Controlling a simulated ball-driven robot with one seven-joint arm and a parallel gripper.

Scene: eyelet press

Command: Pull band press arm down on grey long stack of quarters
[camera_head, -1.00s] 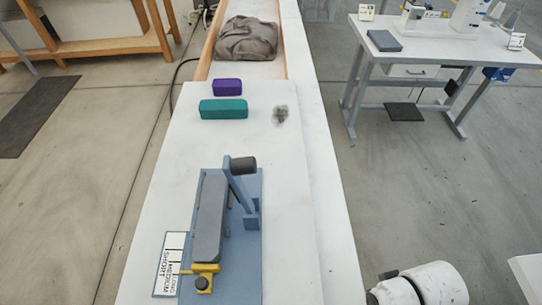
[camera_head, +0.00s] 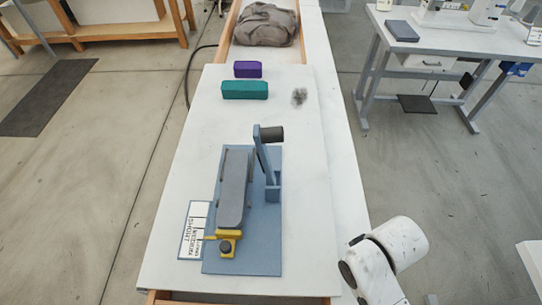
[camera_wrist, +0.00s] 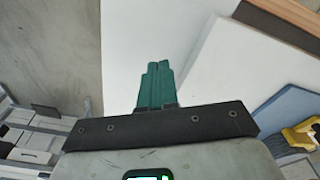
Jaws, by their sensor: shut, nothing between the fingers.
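The press stands on a blue base plate (camera_head: 262,255) on the white table in the head view. Its blue press arm (camera_head: 264,155) is raised, with a dark cylindrical handle (camera_head: 272,133) at the top. Part of the blue plate (camera_wrist: 288,108) shows at the right of that view. The head view does not show my gripper.
A teal block (camera_head: 245,90) and a purple block (camera_head: 248,69) lie behind the press. A size card (camera_head: 193,230) lies left of the plate. A grey cloth (camera_head: 265,24) sits in a wooden-edged tray at the back.

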